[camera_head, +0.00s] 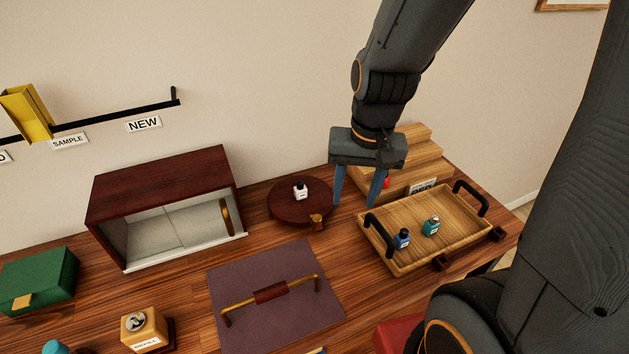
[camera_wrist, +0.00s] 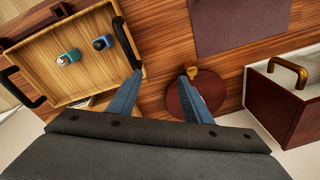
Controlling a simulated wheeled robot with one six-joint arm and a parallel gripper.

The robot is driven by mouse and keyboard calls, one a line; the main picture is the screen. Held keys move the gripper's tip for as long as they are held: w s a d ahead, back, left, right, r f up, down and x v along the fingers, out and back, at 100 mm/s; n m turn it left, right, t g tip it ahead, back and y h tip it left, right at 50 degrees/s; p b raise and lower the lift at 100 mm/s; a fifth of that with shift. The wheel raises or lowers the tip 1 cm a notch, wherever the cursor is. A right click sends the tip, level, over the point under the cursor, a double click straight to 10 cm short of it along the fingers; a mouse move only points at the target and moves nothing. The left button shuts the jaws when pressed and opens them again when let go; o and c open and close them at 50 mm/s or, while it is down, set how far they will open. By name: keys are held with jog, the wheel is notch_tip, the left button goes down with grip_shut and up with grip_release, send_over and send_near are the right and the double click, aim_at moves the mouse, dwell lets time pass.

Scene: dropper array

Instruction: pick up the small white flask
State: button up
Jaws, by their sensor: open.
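The small white flask (camera_head: 300,191) with a dark cap stands upright on a round dark red disc (camera_head: 282,212) in the middle of the table. My gripper (camera_head: 356,204) is open and empty, fingers pointing down, to the right of the disc and apart from the flask. In the wrist view my gripper (camera_wrist: 161,76) has its two blue fingers spread, with the disc (camera_wrist: 214,88) by the right finger.
A wooden tray (camera_head: 395,265) with black handles holds a blue bottle (camera_head: 403,239) and a teal bottle (camera_head: 431,227), right of my gripper. A wooden stepped stand (camera_head: 412,150) is behind. A dark red cabinet (camera_head: 160,180) stands left of the disc. A brass handle lies on a purple mat (camera_head: 245,268) in front.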

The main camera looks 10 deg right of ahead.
aim_at(301, 182)
jog(key=w+a+m+y, duration=0.5)
jog(key=w+m, duration=0.6)
jog(key=m, duration=0.6)
jog(key=shift+h, duration=0.5)
jog(key=x, duration=0.4)
jog(key=a+p+x, duration=0.1)
jog(key=x, duration=0.2)
jog(key=shift+w+a+r, duration=0.1)
jog(key=shift+w+r, duration=0.05)
jog(key=shift+w, duration=0.1)
jog(key=shift+a+f, duration=0.1)
jog(key=shift+f, duration=0.3)
grip_shut()
